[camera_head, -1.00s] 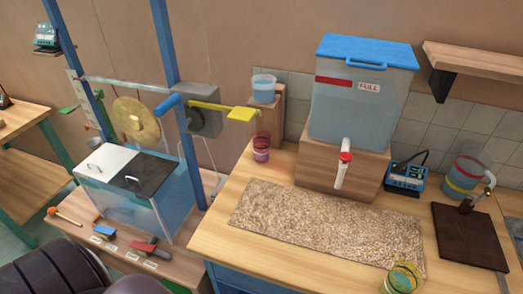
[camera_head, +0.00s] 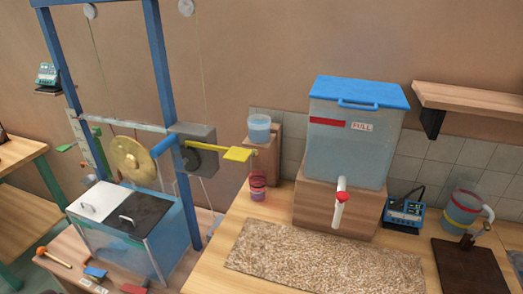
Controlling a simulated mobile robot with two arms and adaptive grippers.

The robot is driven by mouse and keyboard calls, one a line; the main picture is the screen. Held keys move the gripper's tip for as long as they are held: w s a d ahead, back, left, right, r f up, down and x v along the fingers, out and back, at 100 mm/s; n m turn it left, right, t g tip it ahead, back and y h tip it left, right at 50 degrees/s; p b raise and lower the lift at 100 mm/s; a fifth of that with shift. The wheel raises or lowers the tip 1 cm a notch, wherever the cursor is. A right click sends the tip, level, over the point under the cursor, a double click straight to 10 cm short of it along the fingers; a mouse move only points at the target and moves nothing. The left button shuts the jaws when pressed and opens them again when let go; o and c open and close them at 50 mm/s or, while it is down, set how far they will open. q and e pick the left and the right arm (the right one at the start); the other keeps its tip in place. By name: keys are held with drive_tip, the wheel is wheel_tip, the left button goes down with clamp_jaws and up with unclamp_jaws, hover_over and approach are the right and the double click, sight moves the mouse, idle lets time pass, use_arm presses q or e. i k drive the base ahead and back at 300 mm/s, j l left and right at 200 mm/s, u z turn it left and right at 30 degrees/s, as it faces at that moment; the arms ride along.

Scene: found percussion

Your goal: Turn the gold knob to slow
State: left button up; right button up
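I cannot make out a gold knob or any slow marking. A small blue box device (camera_head: 403,213) with a dark cable stands on the right bench, its front details too small to read. A similar teal device (camera_head: 48,75) sits on a small wall shelf at the far left. A round gold disc (camera_head: 132,160) hangs in the blue frame, beside a grey box (camera_head: 193,147) with a dark round part and a yellow lever (camera_head: 237,154). Neither of my grippers is in view.
A clear tank (camera_head: 350,150) with a blue lid stands on a wooden block behind a speckled mat (camera_head: 325,263). A jug (camera_head: 463,210) and a dark board (camera_head: 470,270) are at right. A wooden shelf (camera_head: 470,98) juts from the wall. A mallet (camera_head: 52,257) lies at lower left.

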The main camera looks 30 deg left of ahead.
sight(256, 152)
drive_tip(key=k+j, duration=0.1)
drive_tip(key=j, duration=0.5)
drive_tip(key=k+j, duration=0.1)
drive_tip(key=j, duration=1.05)
drive_tip(key=k+u, duration=0.05)
drive_tip(key=k, duration=0.05)
